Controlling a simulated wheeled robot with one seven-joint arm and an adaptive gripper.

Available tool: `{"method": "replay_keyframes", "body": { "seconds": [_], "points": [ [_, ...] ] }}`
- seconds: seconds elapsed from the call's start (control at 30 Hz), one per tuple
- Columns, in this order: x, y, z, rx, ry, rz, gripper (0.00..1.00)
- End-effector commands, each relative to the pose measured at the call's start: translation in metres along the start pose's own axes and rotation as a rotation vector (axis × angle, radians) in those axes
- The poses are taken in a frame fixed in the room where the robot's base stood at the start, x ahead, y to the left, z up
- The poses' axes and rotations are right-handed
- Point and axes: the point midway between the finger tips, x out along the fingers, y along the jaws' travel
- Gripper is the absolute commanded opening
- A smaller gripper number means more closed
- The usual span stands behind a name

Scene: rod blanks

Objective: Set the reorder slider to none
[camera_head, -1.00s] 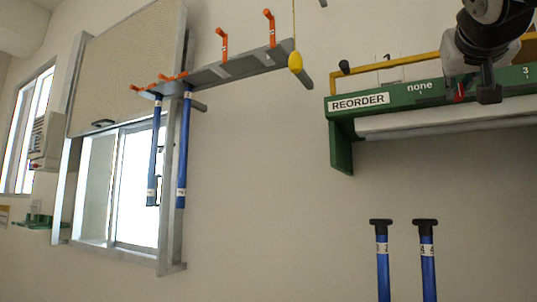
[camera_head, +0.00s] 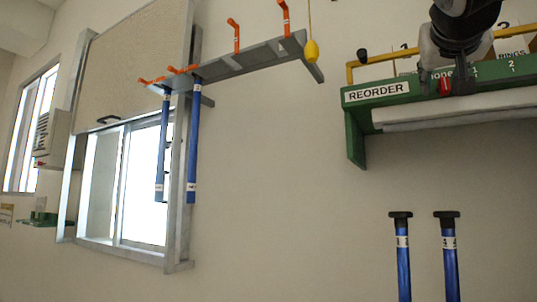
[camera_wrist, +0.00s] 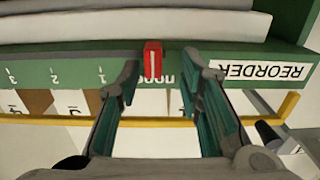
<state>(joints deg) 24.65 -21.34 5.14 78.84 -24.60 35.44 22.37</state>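The green REORDER board (camera_head: 405,91) is on the wall at the upper right, with marks none, 1, 2 and more. It appears upside down in the wrist view (camera_wrist: 60,58). My gripper (camera_wrist: 160,75) is open, with one fingertip on each side of the slider. Gaps show on both sides, the smaller on the 1 side. Contact cannot be seen. My gripper (camera_head: 446,84) partly hides the none label in the head view.
A yellow rail (camera_head: 384,60) runs behind the board, and a pale roll (camera_head: 450,112) lies beneath it. Two blue rods with black tops (camera_head: 403,250) stand below. A grey rack with orange hooks (camera_head: 240,62) and a yellow hanging pull (camera_head: 312,50) are to the left.

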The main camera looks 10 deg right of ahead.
Motion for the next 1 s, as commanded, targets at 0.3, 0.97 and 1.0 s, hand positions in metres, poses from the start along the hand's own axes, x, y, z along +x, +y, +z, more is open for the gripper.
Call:
{"method": "replay_keyframes", "body": {
  "seconds": [0.3,0.97,1.0],
  "points": [
    [-0.015,0.001,-0.002,0.001,0.003,0.002,0.33],
    [-0.118,0.000,0.001,0.000,-0.001,0.000,0.33],
    [-0.119,-0.001,0.001,0.000,-0.001,0.000,0.33]
  ]
}}
